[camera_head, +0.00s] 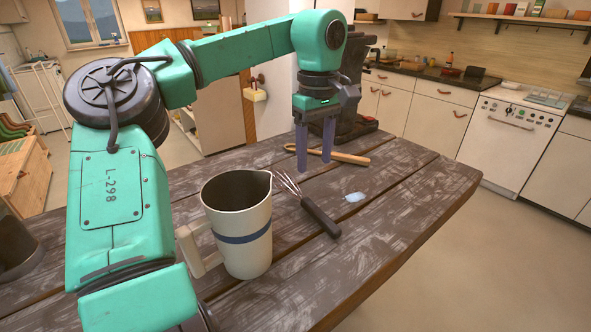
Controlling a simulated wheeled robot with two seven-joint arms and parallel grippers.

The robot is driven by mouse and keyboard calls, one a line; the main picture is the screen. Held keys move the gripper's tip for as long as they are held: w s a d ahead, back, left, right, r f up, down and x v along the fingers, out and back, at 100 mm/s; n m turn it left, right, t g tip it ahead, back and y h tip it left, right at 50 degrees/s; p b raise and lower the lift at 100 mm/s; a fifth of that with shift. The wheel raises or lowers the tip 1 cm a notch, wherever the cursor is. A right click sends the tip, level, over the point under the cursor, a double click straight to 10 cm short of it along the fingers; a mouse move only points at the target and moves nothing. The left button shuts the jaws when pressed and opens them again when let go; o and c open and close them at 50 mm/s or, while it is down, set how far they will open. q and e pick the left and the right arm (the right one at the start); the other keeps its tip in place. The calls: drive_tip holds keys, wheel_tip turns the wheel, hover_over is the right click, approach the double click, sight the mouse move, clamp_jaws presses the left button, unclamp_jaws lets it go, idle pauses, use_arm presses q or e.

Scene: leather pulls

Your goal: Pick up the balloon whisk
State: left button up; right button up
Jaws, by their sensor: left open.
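The balloon whisk (318,215) lies on the wooden table (400,210). Its dark handle points toward the near right, and its wire loops (287,183) reach back beside the jug, whose rim partly hides them. My left gripper (315,168) points down above and behind the whisk, with its two purple fingers apart and nothing between them. It does not touch the whisk. My right gripper is not in view.
A cream jug (240,225) with a blue band stands just left of the whisk. A wooden-handled utensil (345,157) lies behind the gripper, near a dark appliance (358,100). A small pale blue item (354,197) lies to the right. The table's right part is clear.

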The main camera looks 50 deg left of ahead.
sight(313, 206)
use_arm(q)
drive_tip(key=f, duration=0.1)
drive_tip(key=s+d+f, duration=0.1)
drive_tip(key=f, duration=0.1)
drive_tip(key=shift+s+d+f, duration=0.25)
drive_tip(key=shift+s+f, duration=0.05)
drive_tip(key=shift+s, duration=0.05)
drive_tip(key=f, duration=0.2)
drive_tip(key=w+a+f, duration=0.1)
drive_tip(key=shift+p, duration=0.35)
drive_tip(key=f, duration=0.1)
drive_tip(key=f+p, duration=0.1)
drive_tip(key=f, duration=0.2)
drive_tip(key=shift+s+d+f, duration=0.1)
drive_tip(key=shift+d, duration=0.2)
drive_tip(key=shift+s+f, duration=0.1)
drive_tip(key=shift+f, duration=0.15)
drive_tip(key=shift+c, duration=0.6)
clamp_jaws()
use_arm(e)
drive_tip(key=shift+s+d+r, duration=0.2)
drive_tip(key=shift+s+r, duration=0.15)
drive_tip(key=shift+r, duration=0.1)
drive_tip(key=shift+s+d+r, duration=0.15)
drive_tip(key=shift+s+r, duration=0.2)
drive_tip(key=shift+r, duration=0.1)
